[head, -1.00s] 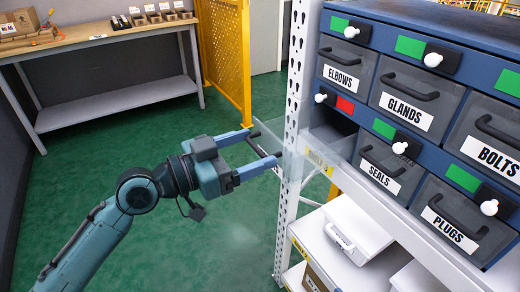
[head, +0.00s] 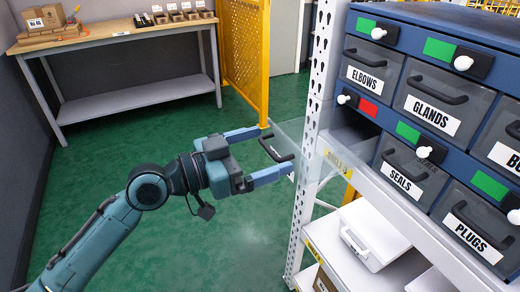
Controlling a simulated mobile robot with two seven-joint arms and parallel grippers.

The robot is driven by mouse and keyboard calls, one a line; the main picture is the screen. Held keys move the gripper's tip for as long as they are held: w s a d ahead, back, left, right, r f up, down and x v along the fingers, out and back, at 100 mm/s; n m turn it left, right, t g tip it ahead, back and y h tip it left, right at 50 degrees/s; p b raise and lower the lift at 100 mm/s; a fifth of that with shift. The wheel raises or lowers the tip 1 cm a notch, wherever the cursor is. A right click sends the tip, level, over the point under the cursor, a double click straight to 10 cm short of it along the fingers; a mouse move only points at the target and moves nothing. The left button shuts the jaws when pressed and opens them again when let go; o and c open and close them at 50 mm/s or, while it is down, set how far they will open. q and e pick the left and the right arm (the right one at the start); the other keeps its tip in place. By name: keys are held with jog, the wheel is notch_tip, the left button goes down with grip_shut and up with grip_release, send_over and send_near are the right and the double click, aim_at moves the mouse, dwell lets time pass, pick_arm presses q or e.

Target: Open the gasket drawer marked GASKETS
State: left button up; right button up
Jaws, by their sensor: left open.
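A clear-sided drawer (head: 318,150) stands pulled out of the lower left slot of the blue cabinet (head: 395,100). Its front is seen nearly edge-on, so no GASKETS marking can be read. Its dark bar handle (head: 276,150) faces my left gripper (head: 279,152). The left gripper is open, with one blue finger near each end of the handle; I cannot tell whether they touch it. Beside the slot is a red marker (head: 369,108) with a white knob (head: 344,99) to its left. My right gripper is not in view.
Closed drawers marked ELBOWS (head: 371,68), GLANDS (head: 437,103), SEALS (head: 408,174) and PLUGS (head: 476,229) sit around the slot beside green markers. A white perforated post (head: 318,110) stands close to the drawer. A workbench (head: 125,38) is at the back left; green floor lies open between.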

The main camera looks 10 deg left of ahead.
pick_arm(q)
jog(key=b+v, duration=0.6)
jog(key=v, duration=0.7)
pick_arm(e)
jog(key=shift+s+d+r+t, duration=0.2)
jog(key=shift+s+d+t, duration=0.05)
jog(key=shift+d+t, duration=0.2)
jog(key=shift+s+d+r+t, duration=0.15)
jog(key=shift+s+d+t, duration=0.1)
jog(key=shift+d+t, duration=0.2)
